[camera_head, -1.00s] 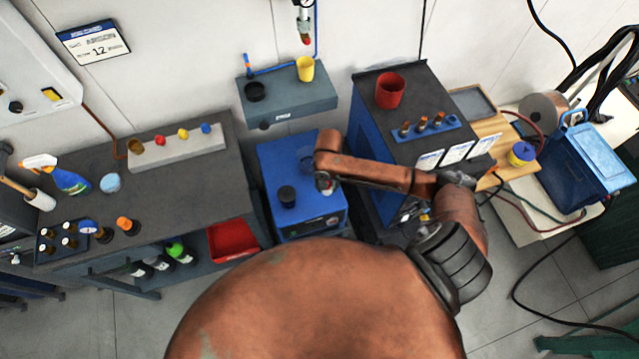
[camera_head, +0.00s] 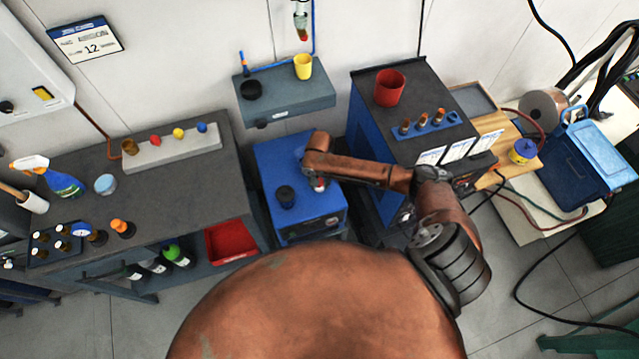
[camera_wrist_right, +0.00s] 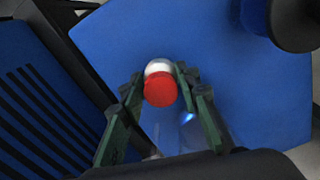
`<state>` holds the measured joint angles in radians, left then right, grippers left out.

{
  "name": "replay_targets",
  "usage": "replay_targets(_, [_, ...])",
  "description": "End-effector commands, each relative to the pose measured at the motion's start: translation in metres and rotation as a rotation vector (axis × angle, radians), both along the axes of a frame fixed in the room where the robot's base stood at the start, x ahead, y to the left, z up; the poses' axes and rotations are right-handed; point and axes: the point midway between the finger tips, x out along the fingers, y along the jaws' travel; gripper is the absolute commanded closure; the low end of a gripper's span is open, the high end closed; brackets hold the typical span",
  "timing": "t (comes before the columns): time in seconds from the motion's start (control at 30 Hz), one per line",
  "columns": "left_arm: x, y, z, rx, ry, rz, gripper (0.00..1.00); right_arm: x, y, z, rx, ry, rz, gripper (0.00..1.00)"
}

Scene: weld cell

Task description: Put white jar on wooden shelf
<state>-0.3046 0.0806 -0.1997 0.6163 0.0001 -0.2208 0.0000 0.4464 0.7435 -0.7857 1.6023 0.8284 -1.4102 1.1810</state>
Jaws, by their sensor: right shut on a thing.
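A small white jar with a red lid (camera_wrist_right: 159,86) sits between the two green fingers of my right gripper (camera_wrist_right: 162,78) in the right wrist view. The fingers are shut on it from both sides. In the head view the jar (camera_head: 319,185) shows as a small red and white spot under my right gripper (camera_head: 318,174), over the blue cabinet's top. I cannot tell whether it touches that top. The wooden shelf (camera_head: 499,124) is at the right, beyond the grey-topped blue cabinet. My left gripper is not in view.
A dark cup (camera_head: 286,197) stands on the low blue cabinet (camera_head: 277,160), close to the jar. The taller blue cabinet (camera_head: 432,88) with a red cup (camera_head: 389,88) stands between my gripper and the shelf. A blue and yellow tin (camera_head: 522,151) occupies the shelf's front part.

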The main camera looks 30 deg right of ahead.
Motion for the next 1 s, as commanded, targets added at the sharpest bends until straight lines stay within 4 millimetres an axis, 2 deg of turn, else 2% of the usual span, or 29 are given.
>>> replay_targets(0.17, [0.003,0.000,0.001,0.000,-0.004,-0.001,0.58,0.000,0.000,-0.002,0.000,0.000,-0.001,0.95])
replay_targets(0.2, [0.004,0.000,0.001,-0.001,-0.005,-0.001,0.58,0.000,0.000,-0.002,0.000,0.000,0.000,0.68])
replay_targets(0.43, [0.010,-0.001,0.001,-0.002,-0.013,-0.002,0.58,0.000,0.000,-0.002,0.000,0.000,0.000,0.52])
replay_targets(0.77, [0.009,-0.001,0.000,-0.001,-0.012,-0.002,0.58,0.000,-0.001,0.001,-0.001,0.000,0.000,0.52])
replay_targets(0.87, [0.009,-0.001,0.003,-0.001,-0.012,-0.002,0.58,0.000,0.000,0.012,0.000,-0.001,0.000,0.52])
replay_targets(1.0, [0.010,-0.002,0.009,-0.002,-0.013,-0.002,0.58,0.001,0.000,0.040,0.000,-0.004,0.000,0.52])
